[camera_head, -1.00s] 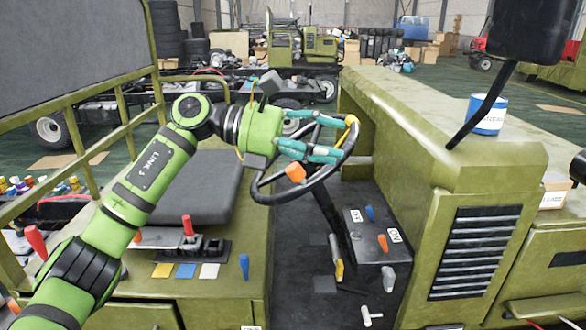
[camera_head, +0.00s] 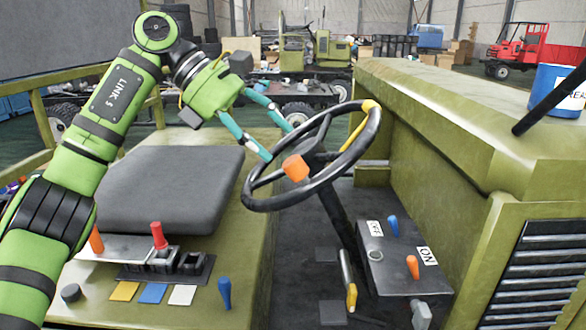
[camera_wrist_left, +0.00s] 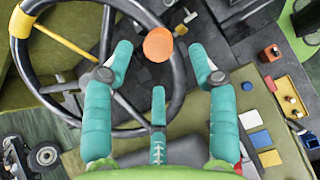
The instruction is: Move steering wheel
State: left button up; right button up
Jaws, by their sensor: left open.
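The black steering wheel (camera_head: 262,203) is tilted on its dark column in the middle of the head view. It has an orange knob (camera_head: 296,168) and a yellow section (camera_head: 371,107) on its upper right rim. My left gripper (camera_head: 278,143), with teal fingers, is open at the upper left side of the wheel, pointing towards it. In the left wrist view the wheel (camera_wrist_left: 178,80) lies beyond the spread fingers, with the orange knob (camera_wrist_left: 158,44) between them. Nothing is held; contact with the rim cannot be told. My right gripper is out of view.
A grey seat (camera_head: 170,190) lies left of the wheel. A lever panel (camera_head: 165,262) sits below it, and a switch box (camera_head: 395,255) right of the column. The green hood (camera_head: 450,120) bounds the right, with a blue can (camera_head: 556,90) on it.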

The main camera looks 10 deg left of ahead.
aim_at(291, 159)
pick_arm(q)
jog(key=x, duration=0.4)
jog(key=shift+w+d+p, duration=0.1)
jog(key=shift+w+p, duration=0.1)
jog(key=shift+p, duration=0.2)
jog(key=shift+x, duration=1)
jog(key=shift+c, duration=0.8)
grip_shut()
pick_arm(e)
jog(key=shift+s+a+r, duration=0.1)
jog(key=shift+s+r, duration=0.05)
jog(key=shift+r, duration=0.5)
